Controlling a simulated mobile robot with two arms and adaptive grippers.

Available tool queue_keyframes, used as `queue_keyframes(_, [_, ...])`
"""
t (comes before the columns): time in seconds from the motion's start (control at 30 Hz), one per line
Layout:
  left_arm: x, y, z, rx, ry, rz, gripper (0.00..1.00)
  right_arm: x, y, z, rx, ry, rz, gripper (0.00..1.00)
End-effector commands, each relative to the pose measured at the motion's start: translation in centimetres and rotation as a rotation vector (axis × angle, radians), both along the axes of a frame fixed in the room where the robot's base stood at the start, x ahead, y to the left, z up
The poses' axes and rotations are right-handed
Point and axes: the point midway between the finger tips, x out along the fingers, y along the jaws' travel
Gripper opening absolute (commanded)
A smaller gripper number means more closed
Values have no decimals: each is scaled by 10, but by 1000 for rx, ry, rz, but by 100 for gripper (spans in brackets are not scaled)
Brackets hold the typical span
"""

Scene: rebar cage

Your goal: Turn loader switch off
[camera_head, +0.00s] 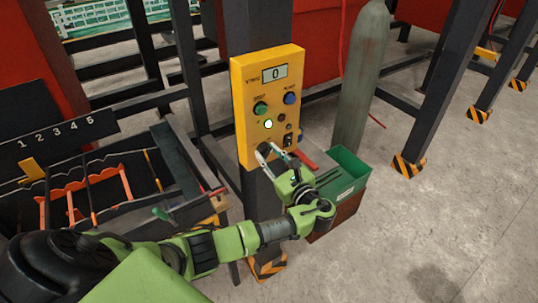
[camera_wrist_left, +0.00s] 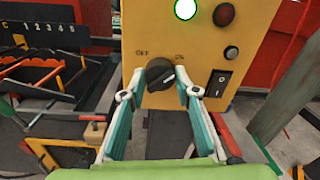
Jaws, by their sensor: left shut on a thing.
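The yellow control box (camera_head: 267,95) is fixed to a dark post, with its lower part in the left wrist view (camera_wrist_left: 205,45). The loader switch, a black rotary knob (camera_wrist_left: 160,74), sits low on its face between an OFF label on the left and an ON label on the right. A pale mark on the knob seems to lie toward the lower right, the ON side. My left gripper (camera_head: 268,152) is at the box's lower edge. In the left wrist view its fingertips (camera_wrist_left: 160,82) are shut on the knob from both sides. My right gripper is not in view.
A white lamp (camera_head: 268,124) is lit above the knob. A black rocker switch (camera_wrist_left: 217,83) is close to the right finger. A green bin (camera_head: 346,172) and a grey cylinder (camera_head: 362,80) stand right of the post. A numbered rack (camera_head: 55,140) is at left.

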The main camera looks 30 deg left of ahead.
Motion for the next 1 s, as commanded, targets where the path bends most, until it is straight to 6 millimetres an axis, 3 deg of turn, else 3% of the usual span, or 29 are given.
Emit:
queue_keyframes(0.47, [0, -1, -5, -75, -177, 0, 7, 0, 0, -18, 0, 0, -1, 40])
queue_keyframes(1.0, [0, -1, -9, -268, -647, -1, 7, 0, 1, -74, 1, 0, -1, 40])
